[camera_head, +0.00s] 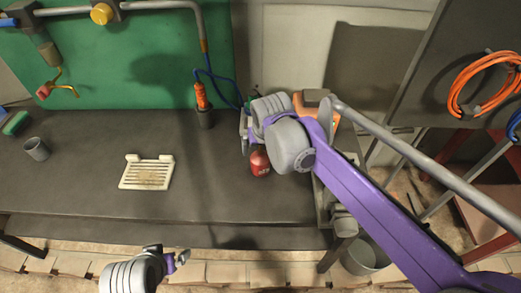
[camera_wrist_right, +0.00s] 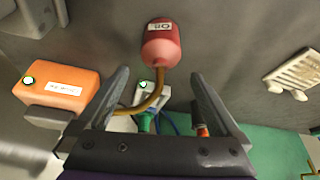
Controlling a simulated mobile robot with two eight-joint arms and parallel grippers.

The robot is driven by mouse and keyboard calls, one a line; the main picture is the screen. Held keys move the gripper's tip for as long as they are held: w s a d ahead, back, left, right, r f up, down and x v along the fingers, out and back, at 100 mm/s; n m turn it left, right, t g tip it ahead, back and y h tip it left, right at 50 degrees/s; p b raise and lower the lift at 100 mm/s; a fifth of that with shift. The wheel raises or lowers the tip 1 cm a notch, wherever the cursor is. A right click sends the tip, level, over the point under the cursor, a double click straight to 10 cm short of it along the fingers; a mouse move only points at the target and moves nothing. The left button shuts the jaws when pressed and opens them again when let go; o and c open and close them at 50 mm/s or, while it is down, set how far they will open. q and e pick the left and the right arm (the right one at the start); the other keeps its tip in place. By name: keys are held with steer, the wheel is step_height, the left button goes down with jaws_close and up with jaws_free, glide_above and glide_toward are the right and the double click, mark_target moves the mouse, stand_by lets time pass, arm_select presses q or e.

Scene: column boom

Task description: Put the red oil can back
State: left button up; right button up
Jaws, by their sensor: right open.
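The red oil can (camera_head: 260,163) is on the dark bench, just below my right gripper in the head view. In the right wrist view the can (camera_wrist_right: 161,45) shows its label and a thin brown spout that curves toward the gripper. My right gripper (camera_wrist_right: 158,80) is open, with its fingers spread on either side of the spout and the can's body beyond the fingertips. Nothing is clamped. In the head view the arm hides most of that gripper. My left gripper (camera_head: 180,260) is near the bench's front edge, and its jaws are too small to read.
An orange box (camera_wrist_right: 65,95) lies close to the right gripper. A white slatted rack (camera_head: 148,174) and a grey cup (camera_head: 37,149) are on the left of the bench. An orange-handled tool (camera_head: 201,96) stands by the green panel (camera_head: 130,70). The bench's front middle is clear.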

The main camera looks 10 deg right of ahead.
steer(key=v, duration=0.7)
steer(key=shift+r, duration=0.35)
steer(key=shift+s, duration=0.2)
